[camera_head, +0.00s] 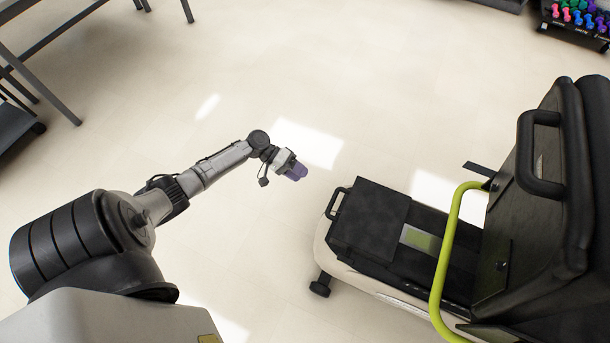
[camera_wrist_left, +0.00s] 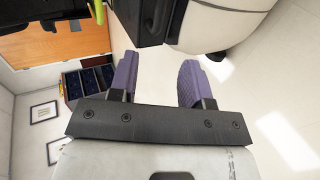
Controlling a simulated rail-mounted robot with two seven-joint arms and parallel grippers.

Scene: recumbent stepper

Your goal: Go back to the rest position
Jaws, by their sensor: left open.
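My left gripper (camera_head: 297,170) is stretched out over the open floor in the head view, to the left of the recumbent stepper. In the left wrist view its two purple fingers (camera_wrist_left: 158,80) stand apart with nothing between them. The stepper's dark and white parts also show at the top of the left wrist view (camera_wrist_left: 205,25). My right gripper is in neither view.
Pale floor (camera_head: 400,80) lies clear around the left gripper. A grey metal frame (camera_head: 45,70) stands at the upper left. A rack of coloured dumbbells (camera_head: 578,20) is at the upper right. The wrist view shows a wooden door (camera_wrist_left: 50,35) and a dark shelf (camera_wrist_left: 88,82).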

